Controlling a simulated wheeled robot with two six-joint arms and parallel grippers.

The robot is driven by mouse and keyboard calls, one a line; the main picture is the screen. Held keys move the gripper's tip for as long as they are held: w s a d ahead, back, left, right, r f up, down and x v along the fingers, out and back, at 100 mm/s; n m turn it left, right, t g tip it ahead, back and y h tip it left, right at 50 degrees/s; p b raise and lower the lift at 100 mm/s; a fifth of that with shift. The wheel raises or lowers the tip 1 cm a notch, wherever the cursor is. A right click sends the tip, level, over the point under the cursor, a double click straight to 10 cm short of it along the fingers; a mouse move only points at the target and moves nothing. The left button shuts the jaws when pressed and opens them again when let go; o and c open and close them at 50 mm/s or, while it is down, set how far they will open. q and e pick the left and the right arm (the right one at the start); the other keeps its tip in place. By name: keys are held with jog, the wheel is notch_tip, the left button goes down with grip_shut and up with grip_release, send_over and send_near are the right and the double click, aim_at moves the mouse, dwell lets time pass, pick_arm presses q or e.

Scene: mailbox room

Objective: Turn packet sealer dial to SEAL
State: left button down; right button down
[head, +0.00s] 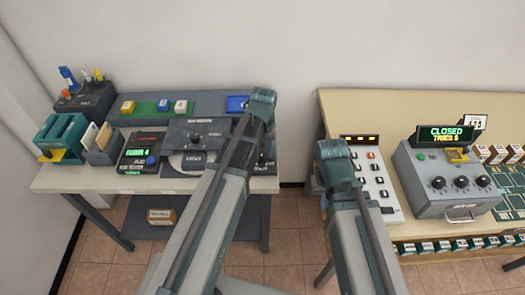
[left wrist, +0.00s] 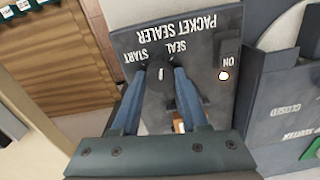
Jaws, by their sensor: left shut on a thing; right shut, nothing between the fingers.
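The packet sealer (left wrist: 205,45) is a dark panel with upside-down white lettering in the left wrist view. Its black dial (left wrist: 158,92) has a white mark that points up between the START and SEAL labels. My left gripper (left wrist: 167,75) is shut on the dial, one blue finger on each side. In the head view my left arm covers most of the sealer; a dark edge of it (head: 268,152) shows beside the arm. The left fingertips are hidden there. My right gripper (head: 335,152) is shut and empty near the cream table's left edge; its fingers are mostly hidden.
A white light (left wrist: 224,75) sits by the ON label. The left desk (head: 70,180) carries several devices close to the sealer. The cream table (head: 350,105) at right holds a button panel (head: 375,180) and a grey box (head: 450,190) with several knobs. A floor gap separates the tables.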

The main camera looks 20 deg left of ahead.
pick_arm(q)
jog(key=m, duration=0.5)
dwell(0.6)
jog(key=shift+c, duration=2.1)
grip_release()
